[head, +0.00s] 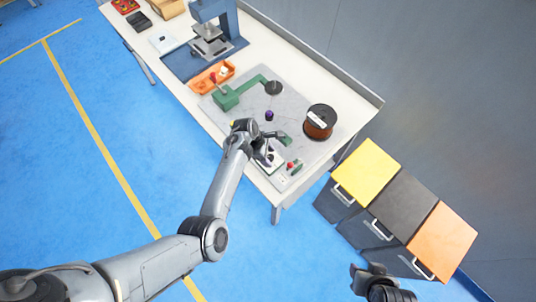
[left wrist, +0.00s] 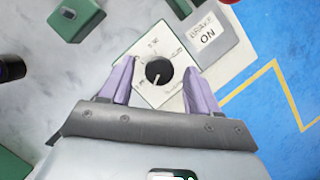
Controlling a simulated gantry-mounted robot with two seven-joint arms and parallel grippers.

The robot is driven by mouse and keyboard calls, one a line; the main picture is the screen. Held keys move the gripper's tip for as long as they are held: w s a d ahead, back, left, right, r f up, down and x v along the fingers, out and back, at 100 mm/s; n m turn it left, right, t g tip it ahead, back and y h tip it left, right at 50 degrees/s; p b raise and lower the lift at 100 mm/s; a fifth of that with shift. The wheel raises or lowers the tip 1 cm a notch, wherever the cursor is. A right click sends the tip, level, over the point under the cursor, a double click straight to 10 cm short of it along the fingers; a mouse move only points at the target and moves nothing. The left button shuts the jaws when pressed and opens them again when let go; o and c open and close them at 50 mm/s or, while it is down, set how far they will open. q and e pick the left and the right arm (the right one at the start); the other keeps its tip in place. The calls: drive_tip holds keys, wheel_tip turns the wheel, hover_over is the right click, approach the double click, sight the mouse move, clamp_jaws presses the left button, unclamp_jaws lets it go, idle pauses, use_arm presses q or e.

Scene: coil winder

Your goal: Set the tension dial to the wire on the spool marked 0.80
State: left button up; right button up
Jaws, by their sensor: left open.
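The tension dial is a black knob (left wrist: 158,72) on a white, marked plate (left wrist: 150,48) with a green edge, in the left wrist view. Its scale figures are too small to read surely. My left gripper (left wrist: 157,84) is open, its two purple-grey fingers either side of the knob in the picture; I cannot tell whether they touch it. My right gripper (head: 370,276) is at the bottom, apart from the bench.
A "BRAKE ON" plate (left wrist: 207,36) lies beside the dial, near a red knob (head: 291,166). A green winder arm (head: 243,92), a small purple-black piece (head: 269,115) and an orange tray (head: 205,82) are on the bench. Three coloured-top bins (head: 405,200) stand right of it.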

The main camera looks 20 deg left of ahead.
use_arm(q)
drive_tip(key=c, duration=1)
drive_tip(key=shift+c, duration=0.2)
